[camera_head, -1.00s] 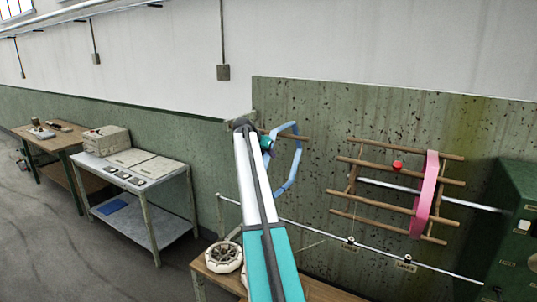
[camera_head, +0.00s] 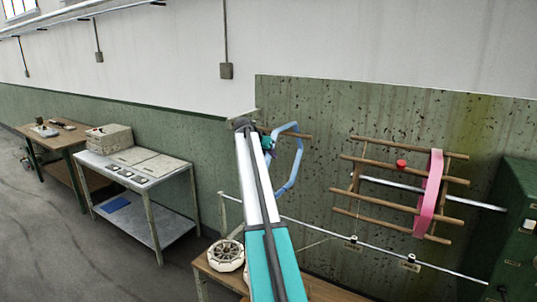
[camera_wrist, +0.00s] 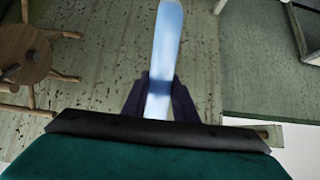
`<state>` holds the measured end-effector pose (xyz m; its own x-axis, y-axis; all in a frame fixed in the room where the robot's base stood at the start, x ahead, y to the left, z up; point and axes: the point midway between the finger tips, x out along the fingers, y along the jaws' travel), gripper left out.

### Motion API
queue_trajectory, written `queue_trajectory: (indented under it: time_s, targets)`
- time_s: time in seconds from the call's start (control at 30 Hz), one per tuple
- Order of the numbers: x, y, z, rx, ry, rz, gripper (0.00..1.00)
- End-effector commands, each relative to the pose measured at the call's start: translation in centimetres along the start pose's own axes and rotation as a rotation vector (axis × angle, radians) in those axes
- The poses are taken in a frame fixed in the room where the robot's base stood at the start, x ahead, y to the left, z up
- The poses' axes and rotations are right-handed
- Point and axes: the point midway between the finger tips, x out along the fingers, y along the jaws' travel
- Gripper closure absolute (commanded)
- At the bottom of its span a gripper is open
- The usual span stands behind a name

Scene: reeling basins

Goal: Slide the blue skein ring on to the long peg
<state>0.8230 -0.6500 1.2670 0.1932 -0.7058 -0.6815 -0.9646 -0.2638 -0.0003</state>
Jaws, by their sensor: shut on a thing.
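The blue skein ring (camera_head: 291,178) hangs upright in my gripper (camera_head: 270,143), in front of the green wall panel. In the wrist view the jaws (camera_wrist: 158,98) are shut on the ring's band (camera_wrist: 162,60), which runs straight away from them. A brown wooden peg (camera_head: 306,136) shows at the ring's upper part and reaches a little past its right edge. I cannot tell whether the peg passes through the ring or lies behind it. My arm hides the peg's left part.
A metal rail (camera_head: 330,232) runs below. A wooden bench (camera_head: 215,270) carries a white spoked wheel (camera_head: 226,255). A green cabinet (camera_head: 520,220) stands far right.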

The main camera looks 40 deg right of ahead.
Motion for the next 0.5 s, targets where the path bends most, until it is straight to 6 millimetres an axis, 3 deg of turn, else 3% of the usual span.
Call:
queue_trajectory:
  time_s: [0.5]
  targets:
    - [0.32, -0.11, 0.44, -0.001, 0.001, -0.001, 1.00]
